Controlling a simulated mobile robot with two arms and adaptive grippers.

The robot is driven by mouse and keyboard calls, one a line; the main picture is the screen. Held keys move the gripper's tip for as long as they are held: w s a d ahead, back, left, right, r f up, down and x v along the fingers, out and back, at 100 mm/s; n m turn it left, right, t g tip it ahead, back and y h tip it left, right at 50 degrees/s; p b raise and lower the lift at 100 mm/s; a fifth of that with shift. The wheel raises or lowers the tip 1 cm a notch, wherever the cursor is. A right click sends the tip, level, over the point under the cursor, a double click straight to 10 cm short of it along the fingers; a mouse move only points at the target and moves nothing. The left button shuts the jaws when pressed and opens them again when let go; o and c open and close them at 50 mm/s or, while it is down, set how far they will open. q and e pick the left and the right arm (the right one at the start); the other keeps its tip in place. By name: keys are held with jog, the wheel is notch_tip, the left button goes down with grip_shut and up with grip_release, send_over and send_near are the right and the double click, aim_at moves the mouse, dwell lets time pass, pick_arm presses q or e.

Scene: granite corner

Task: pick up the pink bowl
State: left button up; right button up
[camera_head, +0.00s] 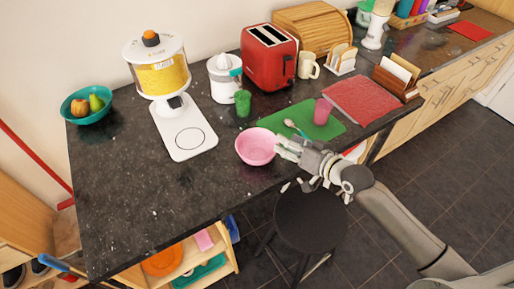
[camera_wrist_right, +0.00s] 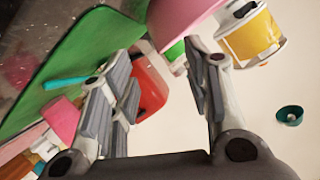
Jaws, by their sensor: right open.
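The pink bowl (camera_head: 256,146) stands upright and empty on the dark granite counter, left of the green mat. My right gripper (camera_head: 284,147) is at the bowl's right rim in the head view, with its fingers pointing toward it. In the right wrist view its two fingers (camera_wrist_right: 162,62) are spread apart with nothing held between them. Part of the bowl (camera_wrist_right: 185,18) shows at the top of that view, beyond the fingertips. I cannot tell whether a finger touches the rim. My left gripper is not in view.
The green mat (camera_head: 325,128) holds a pink cup (camera_head: 322,111) and a spoon (camera_head: 296,128). A white dispenser (camera_head: 184,142) stands left of the bowl and a green cup (camera_head: 243,103) behind it. A black stool (camera_head: 309,222) is below the counter edge.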

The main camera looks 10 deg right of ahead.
aim_at(275, 137)
jog(key=shift+w+a+p, duration=0.3)
jog(key=shift+w+p, duration=0.05)
jog(key=shift+w, duration=0.15)
jog(key=x, duration=0.3)
jog(key=shift+f+p, duration=0.15)
jog(key=shift+p, duration=0.25)
jog(key=shift+w+a+f, duration=0.25)
jog(key=shift+w+f, duration=0.05)
jog(key=shift+w, duration=0.1)
jog(key=shift+c, duration=0.3)
jog(key=shift+r, duration=0.1)
grip_shut()
